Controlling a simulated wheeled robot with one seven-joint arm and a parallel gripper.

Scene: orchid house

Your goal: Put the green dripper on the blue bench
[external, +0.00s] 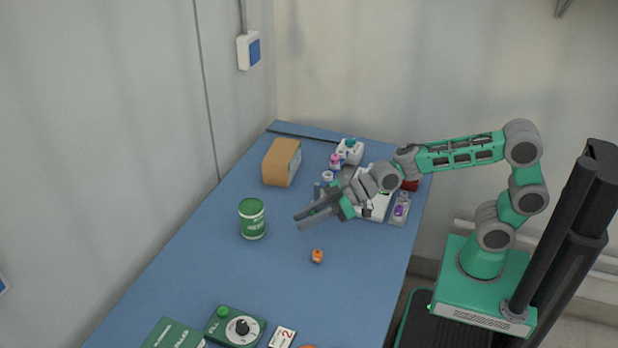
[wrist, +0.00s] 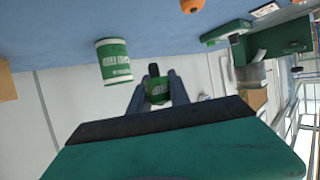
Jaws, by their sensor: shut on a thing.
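My gripper (external: 312,215) is stretched out over the blue bench (external: 190,265), near its middle. In the wrist view my gripper (wrist: 158,80) is shut on the green dripper (wrist: 157,92), a small green piece with pale marking and a dark top between the two fingers. In the external view the dripper is hard to make out at the fingers. It appears held above the bench, but its exact height cannot be told. The bench also shows along the top of the wrist view (wrist: 150,20).
A green can (external: 252,220) stands left of my gripper; a small orange piece (external: 317,256) lies in front. A cardboard box (external: 280,163), bottles (external: 350,152) and a white tray (external: 378,206) are behind. A green dial box (external: 235,328) is at the near end. Bare bench lies between.

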